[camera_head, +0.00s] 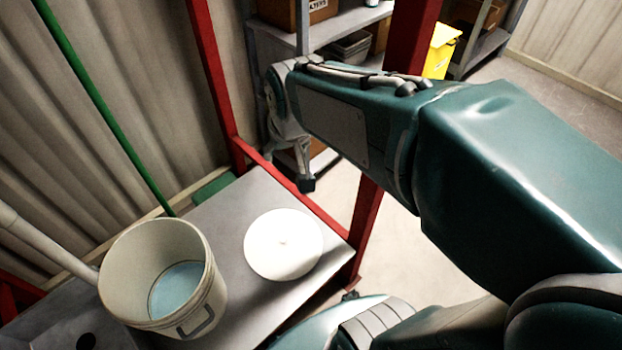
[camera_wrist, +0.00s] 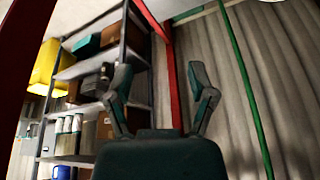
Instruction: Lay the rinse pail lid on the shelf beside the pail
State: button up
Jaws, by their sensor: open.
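The rinse pail (camera_head: 205,297) is white, stands upright and open on the grey shelf (camera_head: 235,205), and shows bluish liquid inside. The round white lid (camera_head: 283,245) lies flat on the shelf just right of the pail, apart from it. My gripper (camera_head: 306,187) is above and beyond the lid, past the shelf's far right edge, with nothing in it. In the wrist view my gripper (camera_wrist: 160,85) has its two fingers spread wide, with nothing between them. Neither pail nor lid shows in the wrist view.
A red frame (camera_head: 215,80) stands behind and right of the shelf. A green pole (camera_head: 100,105) leans by the corrugated wall, and a pale pipe (camera_head: 45,240) reaches the pail's left side. Storage racks (camera_wrist: 85,70) with boxes and a yellow bin (camera_head: 440,50) stand farther back.

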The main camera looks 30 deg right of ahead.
jog(key=s+r+n+t, duration=0.1)
jog(key=s+r, duration=0.2)
jog(key=s, duration=0.8)
jog(key=shift+s, duration=0.3)
jog(key=shift+a, duration=0.1)
